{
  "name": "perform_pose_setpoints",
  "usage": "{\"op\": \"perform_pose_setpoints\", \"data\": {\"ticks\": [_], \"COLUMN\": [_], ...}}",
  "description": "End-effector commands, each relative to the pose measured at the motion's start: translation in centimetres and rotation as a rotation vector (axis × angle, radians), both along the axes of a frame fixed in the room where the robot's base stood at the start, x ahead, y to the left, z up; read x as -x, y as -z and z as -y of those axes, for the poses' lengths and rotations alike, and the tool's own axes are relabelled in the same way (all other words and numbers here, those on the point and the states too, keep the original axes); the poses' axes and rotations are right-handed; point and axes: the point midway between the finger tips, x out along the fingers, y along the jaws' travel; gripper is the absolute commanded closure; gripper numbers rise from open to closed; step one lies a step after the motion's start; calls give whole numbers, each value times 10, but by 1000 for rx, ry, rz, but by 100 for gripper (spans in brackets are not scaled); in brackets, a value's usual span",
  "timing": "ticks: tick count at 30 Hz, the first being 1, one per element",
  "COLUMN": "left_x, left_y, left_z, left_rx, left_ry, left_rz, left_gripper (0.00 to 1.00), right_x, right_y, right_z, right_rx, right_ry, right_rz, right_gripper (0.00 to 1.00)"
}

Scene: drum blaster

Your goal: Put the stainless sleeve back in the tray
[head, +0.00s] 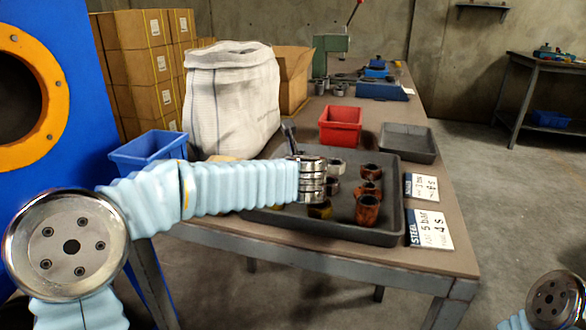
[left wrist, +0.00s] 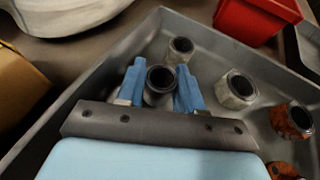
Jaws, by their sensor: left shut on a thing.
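My left gripper (left wrist: 160,86) has its two blue fingers shut on a dark grey metal sleeve (left wrist: 160,98), one finger on each side. The sleeve stands with its open end facing the camera, within the outline of the grey tray (left wrist: 92,72). I cannot tell whether it touches the tray floor. In the head view the tray (head: 405,193) lies on the table, and my left wrist is over its left part. The held sleeve cannot be made out there. My right gripper is out of view; only part of my right arm shows at the lower right.
Beside the held sleeve stand another grey sleeve (left wrist: 181,48), a pale metal one (left wrist: 236,92) and a rusty one (left wrist: 290,121). Several rusty sleeves (head: 367,209) fill the tray's right part. A red bin (head: 340,126), a small grey tray (head: 408,143) and a white sack (head: 230,100) stand behind.

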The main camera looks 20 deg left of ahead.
Motion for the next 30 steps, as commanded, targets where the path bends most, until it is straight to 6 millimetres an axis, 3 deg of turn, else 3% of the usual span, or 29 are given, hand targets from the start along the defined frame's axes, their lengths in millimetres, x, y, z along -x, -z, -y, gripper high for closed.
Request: {"op": "perform_pose_setpoints", "data": {"ticks": [11,12,16,26,30], "left_x": [0,0,0,0,16], "left_y": [5,3,3,-1,-7], "left_z": [0,0,0,0,7], "left_rx": [0,0,0,0,1], "left_ry": [0,0,0,0,2], "left_rz": [1,0,0,0,4], "left_gripper": [98,58,39,39,39], "right_x": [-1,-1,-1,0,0], "right_y": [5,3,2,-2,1], "right_z": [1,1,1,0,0], "right_rx": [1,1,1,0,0], "right_ry": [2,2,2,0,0], "right_rz": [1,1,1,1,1], "right_gripper": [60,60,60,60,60]}}
